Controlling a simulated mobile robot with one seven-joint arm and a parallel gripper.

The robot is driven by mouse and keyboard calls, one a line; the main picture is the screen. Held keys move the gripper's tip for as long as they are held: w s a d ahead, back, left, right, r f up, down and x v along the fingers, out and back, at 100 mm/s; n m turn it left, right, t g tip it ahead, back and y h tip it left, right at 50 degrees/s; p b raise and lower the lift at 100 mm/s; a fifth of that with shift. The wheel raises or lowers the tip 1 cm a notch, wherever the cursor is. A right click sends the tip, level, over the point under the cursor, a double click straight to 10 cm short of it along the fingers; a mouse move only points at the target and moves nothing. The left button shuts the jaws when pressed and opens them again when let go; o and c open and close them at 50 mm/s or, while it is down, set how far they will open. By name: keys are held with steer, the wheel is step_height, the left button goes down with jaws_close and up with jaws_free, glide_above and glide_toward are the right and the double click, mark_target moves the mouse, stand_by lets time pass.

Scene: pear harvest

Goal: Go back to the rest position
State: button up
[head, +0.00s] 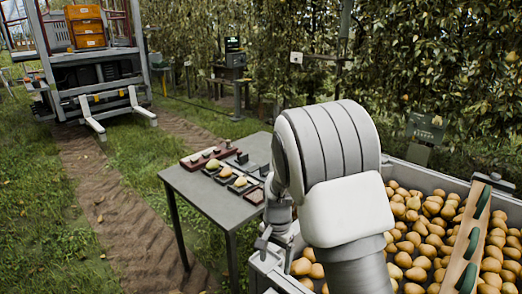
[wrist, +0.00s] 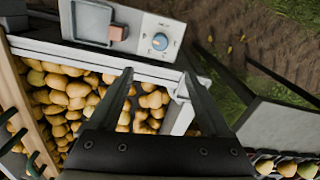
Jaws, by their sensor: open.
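My gripper (wrist: 157,73) is open in the wrist view, with its two dark fingers apart and nothing between them. It hangs above the near edge of a large grey bin (wrist: 170,72) full of yellow-brown pears (wrist: 72,92). In the head view my gripper (head: 268,238) is small and partly hidden behind my white arm, between the grey table (head: 205,190) and the bin (head: 440,180). The arm is bent, and covers part of the bin and table.
Several small trays with a few pears (head: 240,181) stand on the table. A wooden board with green pads (head: 466,240) lies across the bin. A panel with a blue knob (wrist: 160,41) sits at the bin's rim. A forklift-like vehicle (head: 95,70) stands at the back left; the grass and dirt path are clear.

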steer(key=s+d+r+n+t+y, duration=0.1)
steer(key=s+d+r+n, duration=0.1)
steer(key=s+r, duration=0.5)
steer(key=s+d+r+n+t, duration=0.1)
steer(key=s+d+r, duration=0.15)
steer(key=r, duration=0.85)
steer(key=s+d+r+n+t+h, duration=0.1)
steer(key=s+d+r+n+t, duration=0.15)
steer(key=s, duration=0.45)
steer(key=s+d+r+n+t, duration=0.1)
steer(key=s+d+r+n, duration=0.15)
steer(key=s, duration=0.55)
step_height(320, 180, up, 14)
steer(key=p, duration=1.3)
steer(key=shift+f+m, duration=0.25)
steer(key=shift+m, duration=0.15)
steer(key=shift+w, duration=0.1)
